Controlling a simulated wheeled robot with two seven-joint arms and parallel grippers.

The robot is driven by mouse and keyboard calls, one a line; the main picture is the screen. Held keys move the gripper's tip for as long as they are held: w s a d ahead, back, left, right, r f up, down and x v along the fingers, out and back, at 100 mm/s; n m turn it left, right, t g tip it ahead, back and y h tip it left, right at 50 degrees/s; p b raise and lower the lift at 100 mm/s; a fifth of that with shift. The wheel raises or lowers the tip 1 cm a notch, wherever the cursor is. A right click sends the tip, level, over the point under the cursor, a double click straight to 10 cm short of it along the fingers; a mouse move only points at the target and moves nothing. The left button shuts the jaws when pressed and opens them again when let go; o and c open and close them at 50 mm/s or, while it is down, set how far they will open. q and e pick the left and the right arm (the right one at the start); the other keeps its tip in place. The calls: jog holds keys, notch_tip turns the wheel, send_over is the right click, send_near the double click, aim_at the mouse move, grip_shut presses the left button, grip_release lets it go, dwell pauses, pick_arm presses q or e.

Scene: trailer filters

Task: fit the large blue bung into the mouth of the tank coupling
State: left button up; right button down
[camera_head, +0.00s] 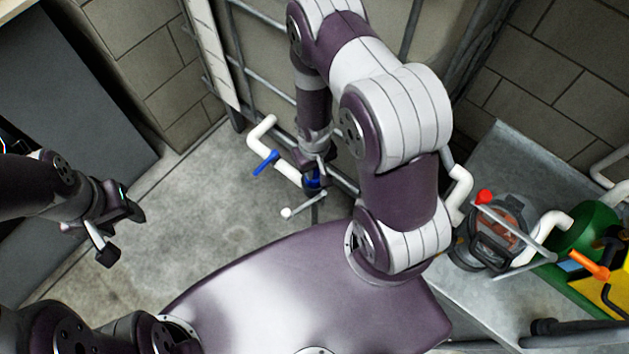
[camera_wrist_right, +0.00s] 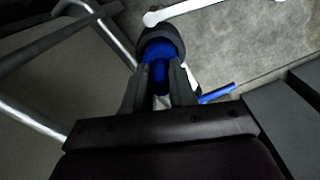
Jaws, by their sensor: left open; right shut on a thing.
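In the right wrist view the bung (camera_wrist_right: 158,66) sits between the two fingers (camera_wrist_right: 160,88). A dark round rim (camera_wrist_right: 163,33), which looks like the tank coupling, lies right beyond the bung and partly around it. I cannot tell how deep the bung sits in the mouth. In the head view the coupling is mostly hidden by the gripper and bung. My left gripper (camera_head: 122,233) is open and empty, over the floor at left.
A white pipe (camera_head: 262,132) with a blue handle (camera_head: 265,162) is left of the right gripper. A white-knobbed lever (camera_head: 289,212) is just below. A metal bench (camera_head: 490,165) at right carries a pump (camera_head: 492,235) and a green tank (camera_head: 590,232). The floor (camera_head: 220,200) between is clear.

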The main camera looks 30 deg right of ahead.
aim_at(315, 175)
notch_tip(315, 175, down, 3)
jog(key=shift+f+b, duration=0.2)
jog(key=shift+b, duration=0.95)
jog(key=shift+s+r+p, duration=0.1)
jog(key=shift+r+p, duration=0.2)
jog(key=c, duration=0.9)
grip_release()
jog(key=shift+f, duration=0.1)
jog(key=o, duration=0.4)
pick_arm(q)
notch_tip(315, 175, down, 3)
jog(key=shift+r, duration=0.15)
